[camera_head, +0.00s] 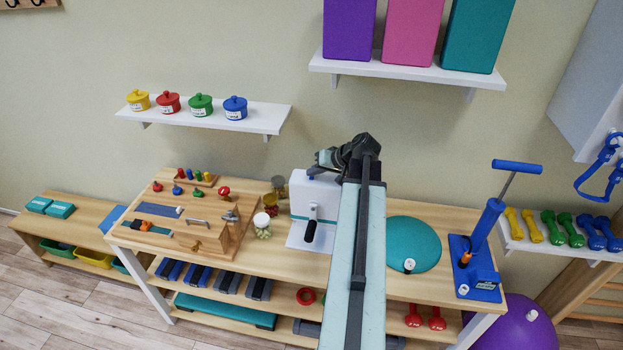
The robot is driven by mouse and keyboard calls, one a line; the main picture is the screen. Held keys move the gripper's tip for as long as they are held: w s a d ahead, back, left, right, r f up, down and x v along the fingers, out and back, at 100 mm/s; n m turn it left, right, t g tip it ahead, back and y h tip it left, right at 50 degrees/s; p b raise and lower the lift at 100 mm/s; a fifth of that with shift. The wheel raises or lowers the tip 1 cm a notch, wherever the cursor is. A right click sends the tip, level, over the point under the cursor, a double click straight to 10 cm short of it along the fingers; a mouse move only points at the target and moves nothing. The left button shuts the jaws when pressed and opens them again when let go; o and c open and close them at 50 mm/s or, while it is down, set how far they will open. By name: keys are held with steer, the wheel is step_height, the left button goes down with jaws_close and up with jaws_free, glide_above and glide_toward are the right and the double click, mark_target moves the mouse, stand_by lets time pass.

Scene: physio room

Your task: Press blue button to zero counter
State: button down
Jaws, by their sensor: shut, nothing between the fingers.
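My arm rises from the bottom middle and bends at the top. My gripper (316,166) points left from the bend and is small and partly hidden by my own links; its fingers look closed with nothing in them. In the picture it overlaps the top edge of a white upright device (303,200) with a black-handled lever (311,231) on the wooden table (275,253). Whether it touches the device, I cannot tell. I cannot make out a blue button or a counter display for certain; my arm hides part of the table.
A wooden activity board (178,241) with pegs and latches and several jars (262,221) stand left of the device. A teal dome (412,243) and a blue pump (487,227) stand to the right. Wall shelves (265,118) hang behind and above (405,72).

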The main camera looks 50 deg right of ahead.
mark_target(314, 178)
steer(key=shift+f, duration=0.15)
stand_by(0.4)
steer(key=shift+r+p, duration=0.85)
steer(key=shift+r, duration=0.1)
step_height(314, 178, up, 5)
steer(key=p, duration=0.5)
steer(key=shift+w, duration=0.1)
